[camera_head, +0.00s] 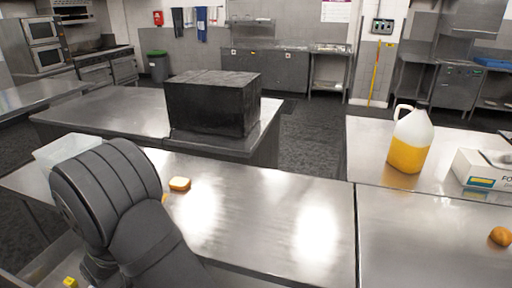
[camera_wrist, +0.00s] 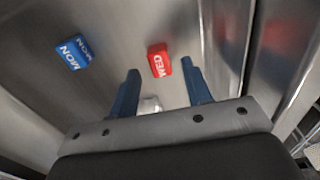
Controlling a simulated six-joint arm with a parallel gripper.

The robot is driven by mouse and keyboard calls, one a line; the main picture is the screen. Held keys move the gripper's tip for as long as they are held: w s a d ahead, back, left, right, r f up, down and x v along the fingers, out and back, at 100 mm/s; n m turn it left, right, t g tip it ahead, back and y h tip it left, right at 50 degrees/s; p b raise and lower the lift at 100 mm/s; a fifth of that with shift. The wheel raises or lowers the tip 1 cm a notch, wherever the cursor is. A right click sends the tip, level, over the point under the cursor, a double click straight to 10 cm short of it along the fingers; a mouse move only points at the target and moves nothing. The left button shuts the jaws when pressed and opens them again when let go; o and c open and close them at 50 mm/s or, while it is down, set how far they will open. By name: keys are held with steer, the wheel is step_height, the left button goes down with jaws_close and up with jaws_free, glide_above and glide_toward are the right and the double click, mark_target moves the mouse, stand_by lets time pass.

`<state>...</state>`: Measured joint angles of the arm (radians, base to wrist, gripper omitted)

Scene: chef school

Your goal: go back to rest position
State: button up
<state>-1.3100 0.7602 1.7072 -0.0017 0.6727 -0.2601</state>
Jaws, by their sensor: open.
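My gripper (camera_wrist: 160,68) shows in the wrist view as two blue fingers standing apart, with nothing held between them. A red block marked WED (camera_wrist: 159,60) appears in the gap near the fingertips, on a metal surface. A blue block marked MON (camera_wrist: 74,52) lies on the same surface to the left. A small whitish thing (camera_wrist: 150,105) shows between the fingers lower down, too unclear to name. In the head view my dark arm fills the lower left, and the gripper itself is hidden.
In the head view a bread-like piece (camera_head: 180,184) lies on the steel table (camera_head: 270,200) beside my arm. A translucent container (camera_head: 62,150) is partly behind my arm. A black box (camera_head: 212,102) stands behind. A yellow jug (camera_head: 408,145), a carton (camera_head: 482,172) and an orange fruit (camera_head: 501,236) are right.

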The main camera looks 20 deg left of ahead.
step_height(320, 180, up, 9)
step_height(320, 180, down, 11)
steer(key=shift+f, duration=0.3)
steer(key=r, duration=0.4)
steer(key=shift+w+d+r, duration=0.25)
steer(key=shift+w, duration=0.05)
steer(key=w+d+r, duration=0.7)
steer(key=d, duration=0.1)
step_height(320, 180, up, 21)
steer(key=w+d+n, duration=0.1)
steer(key=w+d, duration=0.1)
steer(key=w, duration=0.9)
steer(key=shift+w+r, duration=0.2)
steer(key=shift+r, duration=0.25)
